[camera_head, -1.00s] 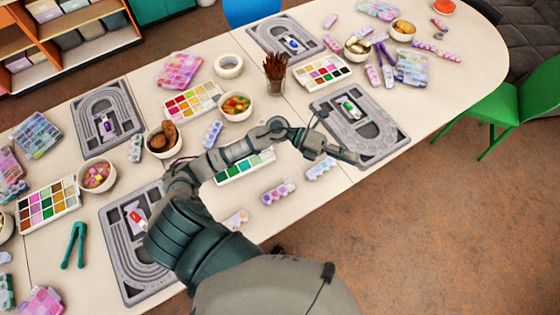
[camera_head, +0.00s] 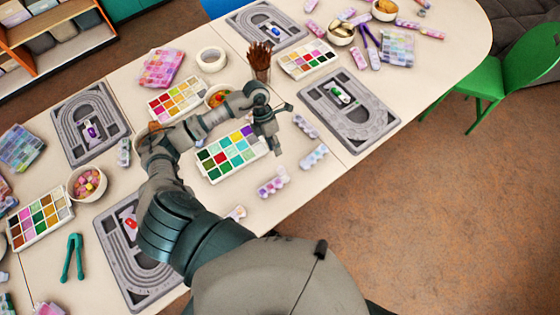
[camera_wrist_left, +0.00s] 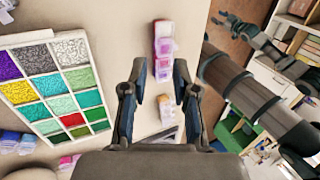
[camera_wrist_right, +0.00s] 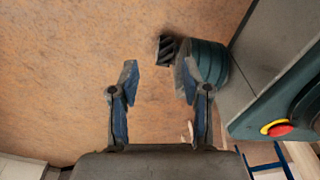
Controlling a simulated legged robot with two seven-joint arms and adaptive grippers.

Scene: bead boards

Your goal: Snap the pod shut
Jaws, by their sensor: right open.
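Several small strip pods with pink, purple and white compartments lie on the table in the head view, one pod (camera_head: 272,182) in front of the paint-like bead palette, another pod (camera_head: 313,155) to its right. My left gripper (camera_head: 268,140) is above the table by the palette's right edge. In the left wrist view the left gripper (camera_wrist_left: 160,78) is open and empty; a pink and purple pod (camera_wrist_left: 163,45) lies beyond the fingertips. I cannot tell which pod's lid is open. My right gripper (camera_wrist_right: 160,78) is open and empty over the floor.
A bead palette (camera_head: 230,155) lies beneath my left forearm. Grey bead boards (camera_head: 348,108) lie to the right and left. A brush cup (camera_head: 259,62) and bowls stand behind. Bare table shows around the front pods.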

